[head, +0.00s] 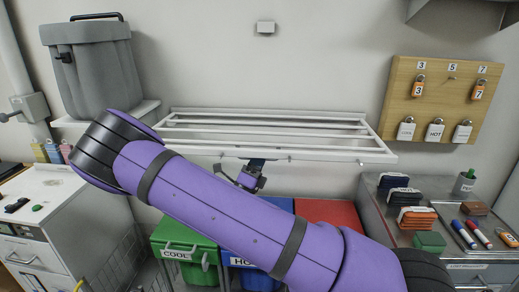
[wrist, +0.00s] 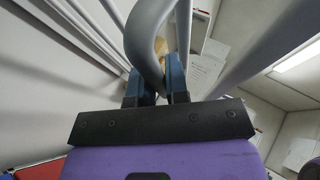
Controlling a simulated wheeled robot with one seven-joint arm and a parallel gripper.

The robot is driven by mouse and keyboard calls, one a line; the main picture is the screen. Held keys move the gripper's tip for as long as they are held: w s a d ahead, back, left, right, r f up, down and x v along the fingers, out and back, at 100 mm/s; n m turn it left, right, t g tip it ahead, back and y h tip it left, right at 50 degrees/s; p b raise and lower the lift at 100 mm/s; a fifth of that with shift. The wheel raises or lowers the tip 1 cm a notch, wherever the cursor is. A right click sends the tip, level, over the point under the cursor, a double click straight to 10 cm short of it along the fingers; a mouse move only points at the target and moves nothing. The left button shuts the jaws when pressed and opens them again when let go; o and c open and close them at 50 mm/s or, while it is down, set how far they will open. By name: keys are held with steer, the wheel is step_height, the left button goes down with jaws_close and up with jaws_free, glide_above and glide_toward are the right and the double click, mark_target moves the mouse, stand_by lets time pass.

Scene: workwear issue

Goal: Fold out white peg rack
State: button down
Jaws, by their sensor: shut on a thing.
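The white peg rack (head: 270,148) stands out from the wall, close to level, in the middle of the head view. It has long bars and small pegs along its front edge. My gripper (head: 254,164) is at the middle of the rack's front edge, just below it. In the wrist view my gripper (wrist: 160,88) has its two blue fingers shut on a grey curved part of the rack (wrist: 150,45). My purple arm crosses the lower middle of the head view and hides part of what lies beneath.
A grey lidded bin (head: 92,70) stands on a shelf at left. Green (head: 187,255) and red (head: 328,214) bins stand below the rack. A wooden padlock board (head: 440,95) hangs at right, above a grey cabinet (head: 470,262) with small items. A white drawer cabinet (head: 40,215) stands at left.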

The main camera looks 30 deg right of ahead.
steer(key=shift+f+m+g, duration=0.3)
steer(key=shift+f+g, duration=0.1)
steer(key=shift+f, duration=0.1)
steer(key=shift+f, duration=0.1)
steer(key=c, duration=1.2)
jaws_free()
steer(key=shift+o, duration=0.3)
steer(key=v, duration=1)
steer(key=shift+f, duration=0.45)
steer(key=shift+a, duration=0.1)
